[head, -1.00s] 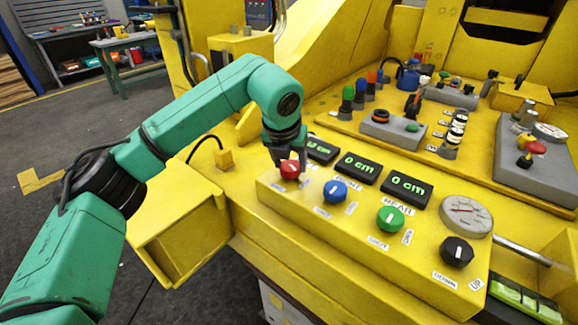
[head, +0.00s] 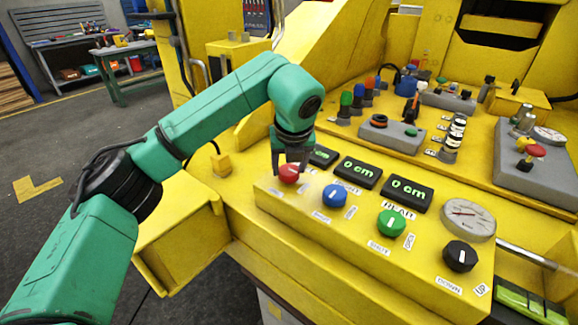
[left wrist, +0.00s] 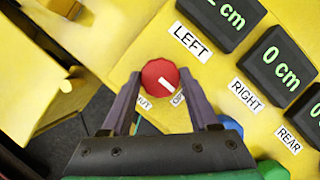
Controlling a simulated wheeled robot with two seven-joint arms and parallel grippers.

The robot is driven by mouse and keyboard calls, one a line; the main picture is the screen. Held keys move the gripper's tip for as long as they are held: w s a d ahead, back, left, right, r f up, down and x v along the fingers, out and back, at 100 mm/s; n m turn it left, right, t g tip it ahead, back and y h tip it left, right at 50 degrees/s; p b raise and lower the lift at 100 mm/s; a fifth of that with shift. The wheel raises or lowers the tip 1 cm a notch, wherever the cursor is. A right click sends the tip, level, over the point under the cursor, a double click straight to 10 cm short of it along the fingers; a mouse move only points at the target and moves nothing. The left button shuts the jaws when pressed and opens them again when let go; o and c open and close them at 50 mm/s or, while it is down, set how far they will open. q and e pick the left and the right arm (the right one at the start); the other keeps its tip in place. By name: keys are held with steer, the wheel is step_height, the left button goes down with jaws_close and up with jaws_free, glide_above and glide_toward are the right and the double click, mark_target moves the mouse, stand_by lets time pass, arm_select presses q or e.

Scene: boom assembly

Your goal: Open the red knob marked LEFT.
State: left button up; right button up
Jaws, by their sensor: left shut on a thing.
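The red knob (head: 289,174) sits at the left end of the yellow control panel (head: 345,240). In the left wrist view the red knob (left wrist: 158,73) is under the word LEFT, and its white mark slants to the lower right, toward a partly hidden label. My left gripper (head: 290,166) is over the knob from above; in the left wrist view its fingers (left wrist: 160,77) stand on both sides of the knob, shut on it. The LEFT display (left wrist: 222,17) is cut off at the picture edge; "cm" shows. My right gripper is not in view.
A blue knob (head: 335,194), a green knob (head: 391,223) and a black knob (head: 460,254) follow to the right. A gauge (head: 468,220) stands behind the black knob. The RIGHT display (head: 358,172) and REAR display (head: 407,194) read 0 cm.

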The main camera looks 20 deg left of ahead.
arm_select(q)
steer(key=shift+r, duration=0.1)
steer(key=o, duration=1.4)
steer(key=shift+s+d+r, duration=0.1)
steer(key=shift+r, duration=0.2)
steer(key=v, duration=1.4)
steer(key=shift+f, duration=0.1)
